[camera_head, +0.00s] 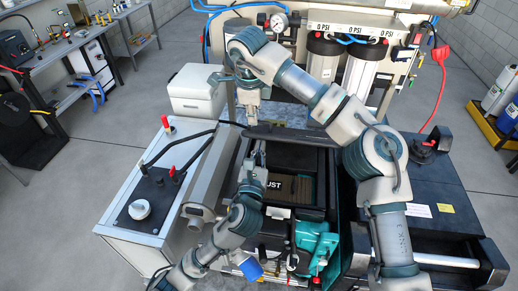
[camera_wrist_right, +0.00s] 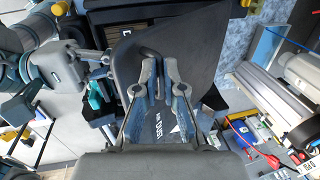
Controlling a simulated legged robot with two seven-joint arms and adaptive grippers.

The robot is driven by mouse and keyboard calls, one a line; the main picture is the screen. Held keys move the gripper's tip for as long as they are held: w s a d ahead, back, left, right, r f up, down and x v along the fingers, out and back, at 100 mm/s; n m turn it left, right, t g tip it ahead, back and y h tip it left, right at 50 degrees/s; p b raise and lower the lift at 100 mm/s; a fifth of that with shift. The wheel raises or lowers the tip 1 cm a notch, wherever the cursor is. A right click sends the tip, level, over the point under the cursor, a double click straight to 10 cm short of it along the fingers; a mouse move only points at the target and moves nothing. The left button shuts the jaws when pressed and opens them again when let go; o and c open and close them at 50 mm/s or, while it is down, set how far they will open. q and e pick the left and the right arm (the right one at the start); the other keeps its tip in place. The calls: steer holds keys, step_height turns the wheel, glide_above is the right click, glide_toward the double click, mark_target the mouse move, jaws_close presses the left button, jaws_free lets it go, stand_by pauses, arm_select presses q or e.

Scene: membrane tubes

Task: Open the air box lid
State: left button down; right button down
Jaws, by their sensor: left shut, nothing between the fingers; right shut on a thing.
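The air box (camera_head: 322,190) is a dark open-topped compartment in the middle of the head view, with a label ending in "UST" inside. Its dark lid (camera_head: 290,133) shows as a thin, nearly edge-on plate above the box's far side, raised and open. In the right wrist view the lid (camera_wrist_right: 195,45) is a broad dark panel beyond the fingers. My right gripper (camera_head: 252,118) is shut on the lid near its left end; its fingers also show in the wrist view (camera_wrist_right: 160,72). My left gripper (camera_head: 259,152) is shut and empty, below the lid at the box's left side.
A teal pump (camera_head: 315,245) sits in front of the box. A grey cylinder (camera_head: 212,178) and a white cabinet with a black control panel (camera_head: 150,203) stand to the left. Filter housings with gauges (camera_head: 325,58) stand behind. Open floor lies at left.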

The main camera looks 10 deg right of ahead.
steer(key=shift+w+d+f, duration=0.2)
steer(key=shift+f, duration=0.15)
arm_select(q)
steer(key=shift+w+r, duration=0.5)
steer(key=shift+r, duration=0.35)
arm_select(e)
steer(key=shift+s+a, duration=0.15)
steer(key=shift+a, duration=0.1)
steer(key=c, duration=1.4)
jaws_free()
steer(key=shift+c, duration=0.2)
steer(key=shift+o, duration=1)
steer(key=shift+d+f, duration=0.15)
steer(key=shift+w+d+f, duration=0.1)
steer(key=shift+w+d, duration=0.2)
steer(key=shift+w, duration=0.45)
arm_select(q)
steer(key=shift+w+d+f, duration=0.35)
steer(key=shift+w, duration=0.2)
arm_select(e)
steer(key=shift+s, duration=0.1)
arm_select(q)
steer(key=shift+s+a, duration=0.1)
steer(key=shift+s, duration=0.05)
arm_select(e)
steer(key=shift+s+a+r, duration=0.1)
steer(key=shift+a+r, duration=0.1)
